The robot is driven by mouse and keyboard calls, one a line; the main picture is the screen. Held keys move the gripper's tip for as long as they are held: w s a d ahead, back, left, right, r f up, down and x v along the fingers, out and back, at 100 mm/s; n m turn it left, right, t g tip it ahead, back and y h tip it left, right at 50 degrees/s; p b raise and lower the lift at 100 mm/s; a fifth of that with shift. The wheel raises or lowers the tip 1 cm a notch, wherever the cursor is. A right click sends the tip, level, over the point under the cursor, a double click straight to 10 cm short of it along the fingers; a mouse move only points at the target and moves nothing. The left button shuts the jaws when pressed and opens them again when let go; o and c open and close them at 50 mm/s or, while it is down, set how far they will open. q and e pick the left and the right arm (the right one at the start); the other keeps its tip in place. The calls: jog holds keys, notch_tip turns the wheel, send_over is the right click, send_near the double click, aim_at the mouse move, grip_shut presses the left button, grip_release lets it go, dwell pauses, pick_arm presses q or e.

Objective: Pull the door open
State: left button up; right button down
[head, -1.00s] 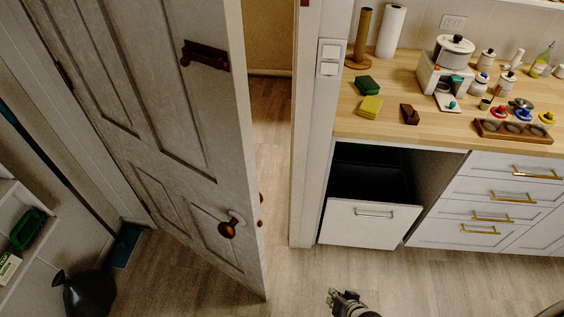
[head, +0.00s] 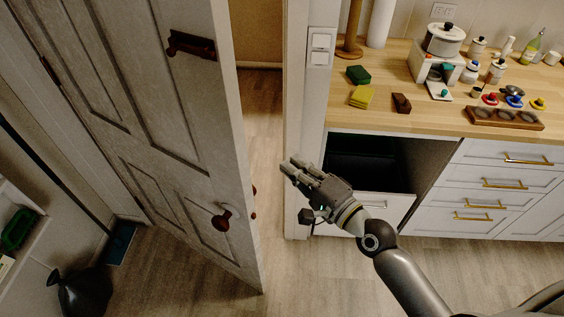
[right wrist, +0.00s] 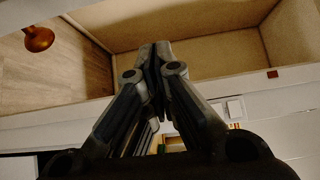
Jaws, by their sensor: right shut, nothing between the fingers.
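The white panelled door (head: 150,130) stands partly open in the head view, with a gap between its free edge and the door frame (head: 296,120). A round copper-coloured knob (head: 222,221) is on its near face, and a dark bar-shaped fitting (head: 191,46) sits higher up. My right gripper (head: 290,165) is right of the door's edge, in front of the frame, apart from the knob. It is shut and empty. In the right wrist view its fingers (right wrist: 154,52) are together, and a copper knob (right wrist: 38,38) shows at upper left. My left gripper is not in view.
A counter (head: 440,113) with a pot, sponges and small items stands right. Below it, a pulled-out bin drawer (head: 385,205) and closed drawers (head: 480,205). A black bag (head: 82,290) lies lower left beside shelves. Floor between door and cabinets is clear.

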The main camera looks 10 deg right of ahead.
jog(key=w+a+p, duration=0.3)
jog(key=w+a, duration=0.2)
jog(key=a, duration=0.2)
jog(key=shift+p, duration=0.4)
jog(key=shift+s, duration=0.1)
